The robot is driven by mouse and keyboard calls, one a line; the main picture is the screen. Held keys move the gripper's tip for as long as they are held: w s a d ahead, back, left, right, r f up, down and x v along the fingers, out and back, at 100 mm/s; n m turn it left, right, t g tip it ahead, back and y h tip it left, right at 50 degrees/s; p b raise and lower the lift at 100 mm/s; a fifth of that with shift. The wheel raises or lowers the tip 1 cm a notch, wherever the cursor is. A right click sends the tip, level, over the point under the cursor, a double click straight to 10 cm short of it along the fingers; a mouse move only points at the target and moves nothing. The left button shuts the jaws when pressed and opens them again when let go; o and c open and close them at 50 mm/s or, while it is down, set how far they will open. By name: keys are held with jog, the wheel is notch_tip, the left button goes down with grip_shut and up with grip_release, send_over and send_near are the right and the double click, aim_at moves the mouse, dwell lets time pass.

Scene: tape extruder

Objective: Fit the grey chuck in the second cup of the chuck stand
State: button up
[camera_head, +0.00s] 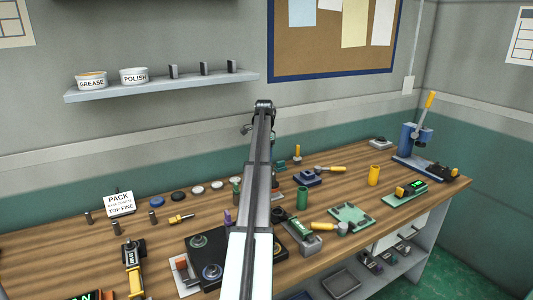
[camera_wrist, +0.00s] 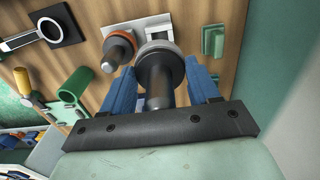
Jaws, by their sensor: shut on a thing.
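In the wrist view, my gripper (camera_wrist: 161,80) is shut on the grey chuck (camera_wrist: 158,66), a wide round head with a dark shank pointing toward the camera. The pale chuck stand (camera_wrist: 140,27) lies just beyond it, partly hidden by the chuck. A second chuck with an orange rim (camera_wrist: 118,45) is at the stand's left side. The cup behind the grey chuck is hidden, so I cannot tell whether the chuck touches it or is above it. In the head view, my arm hides the fingers, the held chuck and most of that area.
In the wrist view, a green tube (camera_wrist: 74,84) lies left and a green block (camera_wrist: 213,40) right of the stand.

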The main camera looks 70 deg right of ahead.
jog(key=shift+f, duration=0.1)
dwell(0.4)
jog(key=shift+f, duration=2.8)
jog(key=shift+f, duration=1.7)
jog(key=o, duration=1.4)
jog(key=shift+c, duration=0.2)
notch_tip(320, 180, up, 14)
jog(key=shift+f, duration=0.1)
